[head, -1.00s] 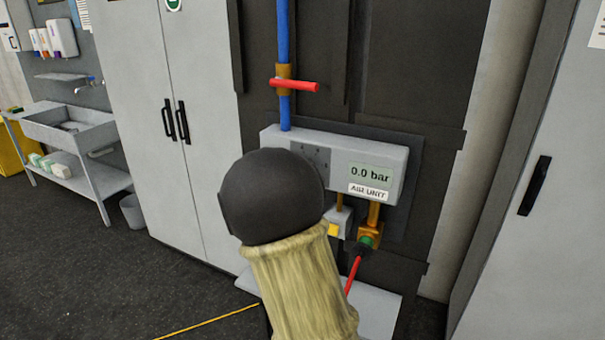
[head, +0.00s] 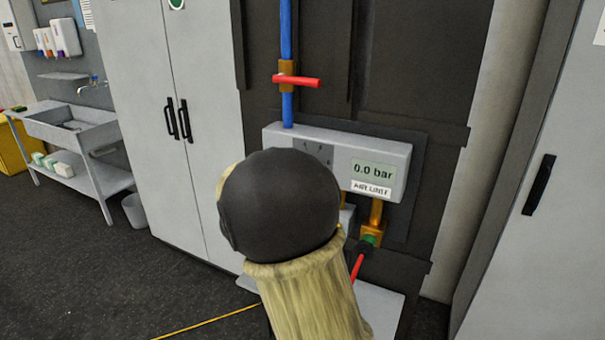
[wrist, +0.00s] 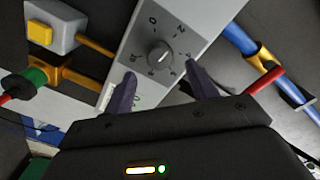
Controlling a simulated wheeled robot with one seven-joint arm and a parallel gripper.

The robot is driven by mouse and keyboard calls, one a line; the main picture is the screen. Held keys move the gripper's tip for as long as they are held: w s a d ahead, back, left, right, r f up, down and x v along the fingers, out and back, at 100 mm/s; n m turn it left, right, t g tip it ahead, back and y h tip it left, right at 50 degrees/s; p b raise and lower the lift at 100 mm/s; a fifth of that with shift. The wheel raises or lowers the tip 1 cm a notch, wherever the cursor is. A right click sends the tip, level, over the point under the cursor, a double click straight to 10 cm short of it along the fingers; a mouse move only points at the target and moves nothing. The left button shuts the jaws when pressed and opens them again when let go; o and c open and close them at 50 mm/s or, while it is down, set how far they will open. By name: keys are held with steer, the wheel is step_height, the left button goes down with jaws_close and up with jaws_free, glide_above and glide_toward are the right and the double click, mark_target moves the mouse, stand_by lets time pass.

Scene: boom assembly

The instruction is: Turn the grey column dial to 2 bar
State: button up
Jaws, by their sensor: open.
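The air unit (head: 340,155) is a light grey box on the dark column, with a display (head: 373,171) reading 0.0 bar. In the wrist view the dial (wrist: 160,56) is a small grey knob on a dark numbered face, with 0 and 2 legible among the marks. My gripper (wrist: 160,88) is open and empty. Its two dark fingers stand apart on either side of the lower part of the dial face, and the knob shows between and beyond their tips. I cannot tell the remaining distance. In the head view my arm hides the gripper and most of the dial.
A blue pipe with a red-handled valve (head: 296,80) rises above the unit. Below it are a brass fitting with a red hose (head: 357,266) and a yellow-buttoned box (wrist: 52,33). Grey cabinets (head: 167,130) stand left and right.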

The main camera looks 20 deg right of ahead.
steer(key=b+v, duration=0.2)
steer(key=v, duration=1)
steer(key=shift+w, duration=0.1)
steer(key=w+a+f+n+t+y+p, duration=0.1)
steer(key=a+f+n+y, duration=0.2)
steer(key=f+n+y, duration=0.25)
steer(key=w+a+f+n+y, duration=0.1)
steer(key=a+f+n+y, duration=0.25)
steer(key=n+y, duration=0.35)
steer(key=s+d+f+n+g+y, duration=0.1)
steer(key=s+f+n+g, duration=0.2)
steer(key=s+f, duration=0.3)
steer(key=s+d+f+n+g+p, duration=0.1)
steer(key=s+f+n+g, duration=0.3)
steer(key=s, duration=0.8)
steer(key=shift+s+d+f+g+y, duration=0.35)
steer(key=shift+d+f+g, duration=0.1)
steer(key=shift+f+g, duration=0.6)
